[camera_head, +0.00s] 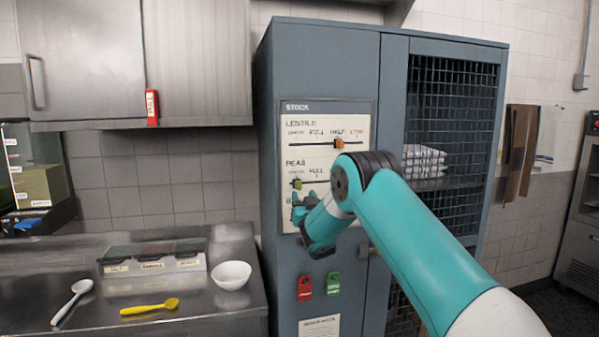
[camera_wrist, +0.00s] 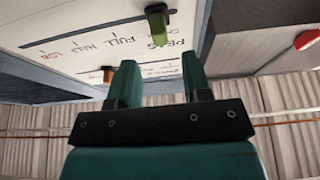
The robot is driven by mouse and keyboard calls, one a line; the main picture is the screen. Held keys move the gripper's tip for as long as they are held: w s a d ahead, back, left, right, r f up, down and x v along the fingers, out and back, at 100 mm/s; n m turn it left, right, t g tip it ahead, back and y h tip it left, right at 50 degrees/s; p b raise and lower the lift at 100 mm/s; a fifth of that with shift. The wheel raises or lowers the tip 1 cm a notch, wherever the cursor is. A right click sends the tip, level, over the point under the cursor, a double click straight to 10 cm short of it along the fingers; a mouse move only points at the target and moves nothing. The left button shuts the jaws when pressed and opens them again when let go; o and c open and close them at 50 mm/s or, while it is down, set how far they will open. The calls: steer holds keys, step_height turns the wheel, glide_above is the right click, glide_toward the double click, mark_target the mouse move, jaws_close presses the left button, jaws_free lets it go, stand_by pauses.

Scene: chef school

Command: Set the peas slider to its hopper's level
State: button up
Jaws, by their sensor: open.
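The stock board (camera_head: 312,165) is on the blue-grey cabinet, with a lentils row above a peas row. The green peas slider (camera_head: 297,183) is at the left end of its row, left of the FULL mark; it also shows in the wrist view (camera_wrist: 157,25). My gripper (camera_head: 299,203) is open and empty, just below that slider. In the wrist view my fingertips (camera_wrist: 160,72) point at the board, with the slider beyond them and apart. A clear hopper (camera_head: 38,170) at far left has level labels and greenish contents; its exact level is hard to read.
The orange lentils slider (camera_head: 339,144) is near HALF. My arm hides the lower right of the board. Red (camera_head: 304,288) and green (camera_head: 333,284) tags hang below it.

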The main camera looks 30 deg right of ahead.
mark_target(299, 186)
steer(key=p+x, duration=0.3)
steer(key=x, duration=0.3)
steer(key=shift+w+d, duration=0.1)
steer(key=shift+w, duration=0.1)
steer(key=shift+c, duration=0.3)
jaws_close()
